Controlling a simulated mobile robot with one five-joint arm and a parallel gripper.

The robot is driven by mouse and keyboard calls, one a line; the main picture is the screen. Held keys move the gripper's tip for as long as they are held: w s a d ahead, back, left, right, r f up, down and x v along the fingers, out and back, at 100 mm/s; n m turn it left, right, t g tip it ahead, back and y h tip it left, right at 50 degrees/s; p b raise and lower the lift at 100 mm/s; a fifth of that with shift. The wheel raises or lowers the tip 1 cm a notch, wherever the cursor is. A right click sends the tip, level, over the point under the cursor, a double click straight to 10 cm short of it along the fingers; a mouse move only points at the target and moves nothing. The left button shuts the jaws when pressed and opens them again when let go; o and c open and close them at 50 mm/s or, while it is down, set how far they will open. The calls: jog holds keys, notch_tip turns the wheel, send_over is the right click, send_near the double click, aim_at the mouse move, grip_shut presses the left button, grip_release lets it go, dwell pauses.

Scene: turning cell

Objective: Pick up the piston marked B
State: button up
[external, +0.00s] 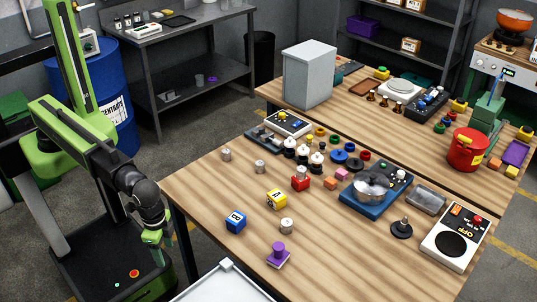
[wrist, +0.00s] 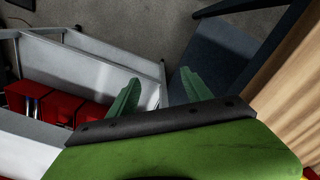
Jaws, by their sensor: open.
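Three small metallic cylinders that look like pistons stand on the near wooden table: one at the left back (external: 226,155), one just right of it (external: 260,166), and one nearer the front (external: 286,226). Their marks are too small to read. My gripper (external: 160,240) hangs off the table's left edge, apart from all three. In the wrist view its two green fingers (wrist: 160,92) are spread with nothing between them. No piston shows in the wrist view.
A blue lettered cube (external: 235,220), a yellow cube (external: 277,199) and a purple knobbed piece (external: 278,255) stand near the pistons. A red-topped piece (external: 300,179) and a blue machine (external: 373,188) are farther right. In the wrist view, red boxes (wrist: 75,108) sit in a pale frame.

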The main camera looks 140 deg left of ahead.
jog(key=w+a+r+n+p, duration=0.1)
jog(key=a+r+p, duration=0.1)
jog(key=a, duration=0.3)
jog(key=w+a+r+n+p, duration=0.2)
jog(key=a+r, duration=0.2)
jog(key=a, duration=0.1)
jog(key=w+a+r+n+p, duration=0.1)
jog(key=a+r+p, duration=0.1)
jog(key=a, duration=0.3)
jog(key=shift+w+a+r, duration=0.15)
jog(key=shift+w+r, duration=0.2)
jog(key=shift+r, duration=0.05)
jog(key=a+r+n+p, duration=0.3)
jog(key=a+r+p, duration=0.1)
jog(key=a, duration=0.5)
notch_tip(320, 180, up, 8)
jog(key=n+p, duration=0.3)
jog(key=p, duration=0.5)
send_over(260, 163)
jog(key=s, duration=0.1)
notch_tip(260, 163, down, 13)
jog(key=b, duration=1.2)
jog(key=shift+w+d+b, duration=0.1)
jog(key=shift+b, duration=0.2)
jog(key=f+b, duration=0.5)
jog(key=shift+w+f, duration=0.1)
jog(key=shift+w, duration=0.25)
jog(key=shift+r, duration=0.2)
grip_shut()
